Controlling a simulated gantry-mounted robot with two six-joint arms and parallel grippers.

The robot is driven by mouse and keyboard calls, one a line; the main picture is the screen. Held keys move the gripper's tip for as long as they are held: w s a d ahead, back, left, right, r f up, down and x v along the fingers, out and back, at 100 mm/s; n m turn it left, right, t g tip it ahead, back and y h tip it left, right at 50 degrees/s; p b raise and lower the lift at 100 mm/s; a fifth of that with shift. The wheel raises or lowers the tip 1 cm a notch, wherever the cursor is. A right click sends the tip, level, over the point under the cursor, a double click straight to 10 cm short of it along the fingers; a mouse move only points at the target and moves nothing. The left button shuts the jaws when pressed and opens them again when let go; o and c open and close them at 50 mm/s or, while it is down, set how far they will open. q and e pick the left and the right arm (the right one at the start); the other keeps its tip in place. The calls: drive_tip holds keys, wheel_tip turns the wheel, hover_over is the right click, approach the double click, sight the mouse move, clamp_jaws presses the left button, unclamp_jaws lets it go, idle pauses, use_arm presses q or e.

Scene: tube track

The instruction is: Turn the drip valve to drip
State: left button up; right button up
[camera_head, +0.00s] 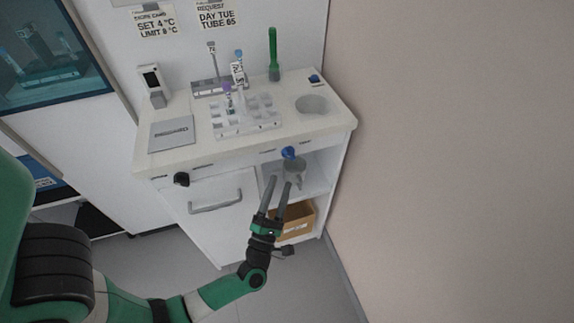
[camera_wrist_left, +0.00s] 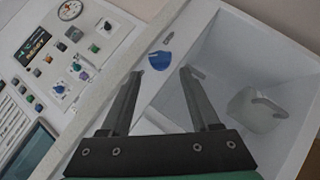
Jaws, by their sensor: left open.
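The drip valve is taken to be the blue knob (camera_head: 288,152) on the front edge of the white cabinet, below the worktop. It also shows in the left wrist view as a blue rounded handle (camera_wrist_left: 161,61) just ahead of my fingertips. My left gripper (camera_head: 281,181) is open and empty, with its two grey fingers pointing up toward the knob from below. In the left wrist view the knob sits beyond and roughly between the fingertips (camera_wrist_left: 161,73), and I see no contact. My right gripper is not in view.
A grey jug (camera_head: 295,168) stands on the open shelf beneath the knob, and a cardboard box (camera_head: 298,222) sits lower. A black knob (camera_head: 181,179) and a door handle (camera_head: 215,204) are to the left. A tube rack (camera_head: 247,126) stands on the worktop.

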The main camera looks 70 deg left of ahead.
sight(289, 154)
use_arm(q)
drive_tip(key=x, duration=0.7)
clamp_jaws()
